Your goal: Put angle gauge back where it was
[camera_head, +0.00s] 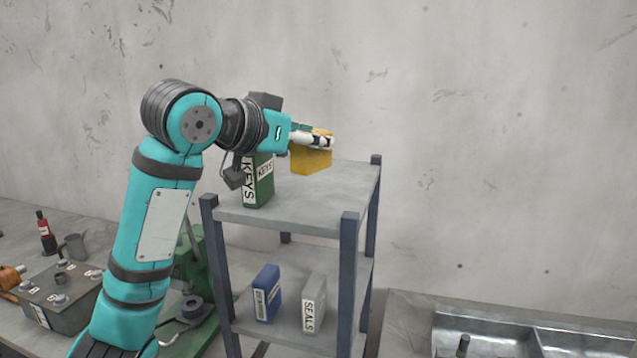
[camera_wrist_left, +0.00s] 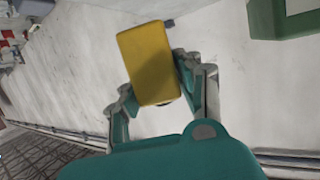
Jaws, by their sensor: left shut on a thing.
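My left gripper (camera_head: 322,141) is shut on a yellow block-shaped object (camera_head: 311,160), which I take to be the angle gauge. It is at the top shelf of a grey rack, near its back; a small gap or contact with the shelf cannot be told. In the left wrist view the yellow object (camera_wrist_left: 150,62) sits between the two fingers of the gripper (camera_wrist_left: 160,95), tilted slightly. Its face markings are not visible. My right gripper is not in view.
A green KEYS box (camera_head: 262,185) stands on the top shelf (camera_head: 325,195), left of the yellow object. Blue (camera_head: 267,293) and grey SEALS (camera_head: 314,302) boxes stand on the lower shelf. The top shelf's right part is clear. A metal sink (camera_head: 485,325) is at right.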

